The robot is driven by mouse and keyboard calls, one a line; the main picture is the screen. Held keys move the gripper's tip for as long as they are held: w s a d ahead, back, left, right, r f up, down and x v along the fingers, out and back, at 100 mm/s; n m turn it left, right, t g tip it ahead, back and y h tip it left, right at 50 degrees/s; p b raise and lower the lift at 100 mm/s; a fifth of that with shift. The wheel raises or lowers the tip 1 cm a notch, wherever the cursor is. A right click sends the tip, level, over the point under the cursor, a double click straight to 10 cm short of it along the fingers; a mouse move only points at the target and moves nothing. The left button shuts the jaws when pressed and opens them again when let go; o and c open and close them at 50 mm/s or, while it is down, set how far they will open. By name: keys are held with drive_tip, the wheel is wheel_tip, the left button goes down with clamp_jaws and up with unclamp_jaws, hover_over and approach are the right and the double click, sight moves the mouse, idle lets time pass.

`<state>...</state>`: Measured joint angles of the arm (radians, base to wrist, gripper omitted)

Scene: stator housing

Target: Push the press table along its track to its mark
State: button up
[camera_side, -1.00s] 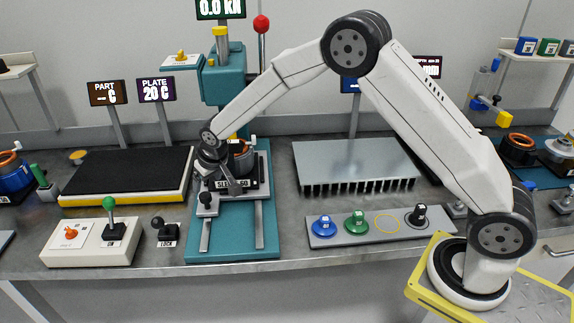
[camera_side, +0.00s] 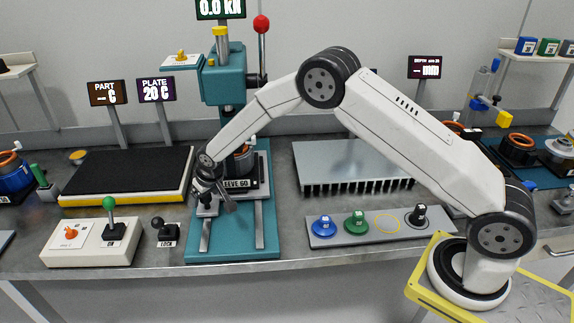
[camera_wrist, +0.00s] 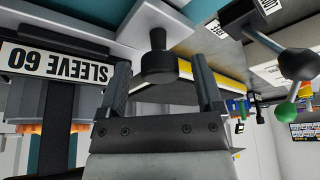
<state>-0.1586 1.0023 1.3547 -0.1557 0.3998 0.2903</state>
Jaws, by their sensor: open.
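The press table (camera_side: 264,170) is a grey carriage on the rails of the teal press base (camera_side: 263,236), under the press. It bears a sleeve labelled SLEEVE 60 (camera_side: 241,184). A dark round knob (camera_wrist: 158,58) stands on a light plate at the table's front. My gripper (camera_side: 210,203) is low at the front of the table, over the rails. In the wrist view my gripper (camera_wrist: 162,85) is open, with the knob between or just beyond its two fingertips. Contact cannot be told. In the side view my gripper mostly hides the knob, and no track mark can be made out.
A lock lever (camera_side: 165,229) and a control box with a green-topped lever (camera_side: 111,222) stand to the left. A black hot plate (camera_side: 130,172) lies behind them. A tray with coloured knobs (camera_side: 371,226) and a finned plate (camera_side: 355,163) are right. Front rails are clear.

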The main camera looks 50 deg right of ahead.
clamp_jaws()
drive_tip(key=shift+s+a, duration=0.1)
idle(0.3)
drive_tip(key=s+a, duration=1.5)
drive_tip(key=shift+s+a, duration=0.35)
drive_tip(key=shift+a, duration=0.1)
drive_tip(key=shift+c, duration=0.5)
unclamp_jaws()
drive_tip(key=shift+s, duration=0.1)
drive_tip(key=shift+o, duration=0.5)
drive_tip(key=shift+r, duration=0.2)
